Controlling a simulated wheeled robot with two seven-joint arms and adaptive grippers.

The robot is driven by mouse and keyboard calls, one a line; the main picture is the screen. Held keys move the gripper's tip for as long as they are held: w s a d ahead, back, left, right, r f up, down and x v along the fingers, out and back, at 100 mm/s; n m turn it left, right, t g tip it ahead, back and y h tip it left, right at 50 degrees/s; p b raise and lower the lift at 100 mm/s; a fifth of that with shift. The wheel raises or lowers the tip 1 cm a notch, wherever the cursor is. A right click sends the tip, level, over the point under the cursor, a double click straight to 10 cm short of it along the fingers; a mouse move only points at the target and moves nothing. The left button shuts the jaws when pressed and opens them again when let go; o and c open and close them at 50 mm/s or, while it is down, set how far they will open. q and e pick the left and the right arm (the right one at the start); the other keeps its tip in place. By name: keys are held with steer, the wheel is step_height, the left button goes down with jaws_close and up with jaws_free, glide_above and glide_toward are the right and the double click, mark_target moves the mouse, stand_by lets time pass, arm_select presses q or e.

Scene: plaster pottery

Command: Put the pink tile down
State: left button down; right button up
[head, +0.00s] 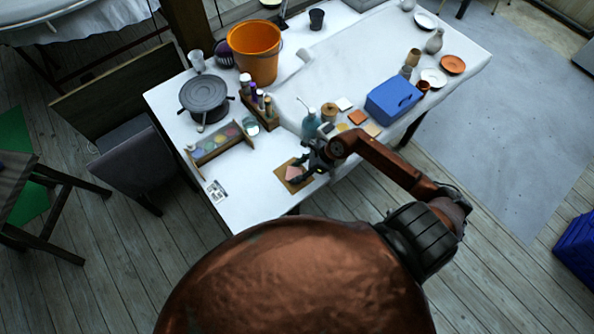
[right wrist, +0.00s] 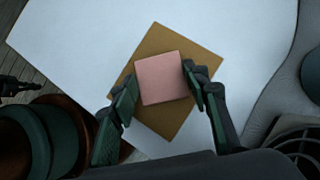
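The pink tile (head: 294,173) lies over a brown square board (head: 282,183) at the near end of the white table. In the right wrist view the pink tile (right wrist: 160,78) appears flat and slightly turned on the brown board (right wrist: 180,120). My right gripper (head: 305,168) is low over the board. Its fingers (right wrist: 159,80) stand on either side of the tile, spread about the tile's width. The right finger is close against the tile's edge; a small gap shows at the left finger. My left gripper is not in view.
Loose tiles (head: 357,117), a teal bottle (head: 310,124) and a blue box (head: 393,99) stand beyond the gripper. A wooden rack of coloured pots (head: 218,144) is to the left. The white table (head: 245,200) is bare around the board's near left side.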

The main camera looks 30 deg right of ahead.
steer(key=o, duration=0.5)
steer(key=shift+r, duration=0.1)
steer(key=v, duration=1.2)
